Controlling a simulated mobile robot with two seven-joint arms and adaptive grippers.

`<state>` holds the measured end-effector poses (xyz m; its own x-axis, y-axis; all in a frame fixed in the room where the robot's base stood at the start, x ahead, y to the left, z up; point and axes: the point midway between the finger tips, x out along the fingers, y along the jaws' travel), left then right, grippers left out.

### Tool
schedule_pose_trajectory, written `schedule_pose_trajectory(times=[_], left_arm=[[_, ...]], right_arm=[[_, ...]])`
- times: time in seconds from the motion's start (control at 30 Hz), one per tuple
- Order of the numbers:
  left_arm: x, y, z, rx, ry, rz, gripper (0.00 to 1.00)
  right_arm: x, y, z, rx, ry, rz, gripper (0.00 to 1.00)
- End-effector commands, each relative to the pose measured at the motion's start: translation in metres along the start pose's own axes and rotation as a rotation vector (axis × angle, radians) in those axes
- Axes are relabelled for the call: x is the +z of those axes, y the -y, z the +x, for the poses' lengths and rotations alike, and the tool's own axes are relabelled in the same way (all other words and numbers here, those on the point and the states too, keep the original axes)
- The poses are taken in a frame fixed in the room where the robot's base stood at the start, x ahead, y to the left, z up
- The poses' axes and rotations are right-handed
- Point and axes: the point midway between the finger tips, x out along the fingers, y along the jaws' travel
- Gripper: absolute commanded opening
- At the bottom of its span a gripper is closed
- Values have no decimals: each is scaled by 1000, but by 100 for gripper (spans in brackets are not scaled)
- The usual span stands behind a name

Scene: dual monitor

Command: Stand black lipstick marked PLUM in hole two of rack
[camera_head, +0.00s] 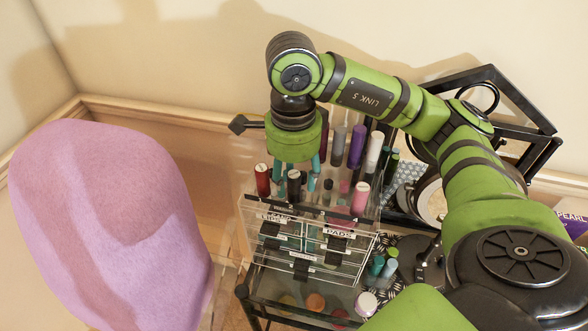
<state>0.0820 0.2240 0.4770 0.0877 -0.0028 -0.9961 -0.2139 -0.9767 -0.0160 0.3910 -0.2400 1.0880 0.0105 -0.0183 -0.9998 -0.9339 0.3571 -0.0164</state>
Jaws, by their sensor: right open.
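My right gripper (294,175) points down over the front left of the cosmetics rack (266,237), its teal fingers apart. A black tube (294,187) stands between or just in front of the fingers. I cannot tell whether they touch it. A smaller dark tube (328,187) stands to its right. No PLUM marking is readable on either, so I cannot tell which is the named lipstick. Hole two cannot be made out; tubes and the gripper hide the rack's holes. My left gripper is out of view.
A red tube (262,180), a pink tube (360,198), a white tube (374,151) and a purple tube (357,146) stand close around. Clear drawers are below. A pink chair back (110,230) fills the left; a black frame (520,110) stands right.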

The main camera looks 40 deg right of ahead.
Motion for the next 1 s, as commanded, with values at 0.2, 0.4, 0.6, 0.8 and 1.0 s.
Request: schedule_pose_trajectory(times=[0.2, 0.4, 0.6, 0.8, 1.0], left_arm=[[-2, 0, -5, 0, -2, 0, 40], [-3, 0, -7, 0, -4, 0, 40], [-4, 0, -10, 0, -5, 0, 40], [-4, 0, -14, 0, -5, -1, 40], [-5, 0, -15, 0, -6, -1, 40]], right_arm=[[0, 1, -15, -5, 1, 0, 48], [0, 2, -49, -7, 2, 2, 48], [0, 1, -82, -6, 1, 2, 48], [0, 1, -110, -4, 1, 1, 48], [0, 0, -122, 0, 0, 0, 48]])
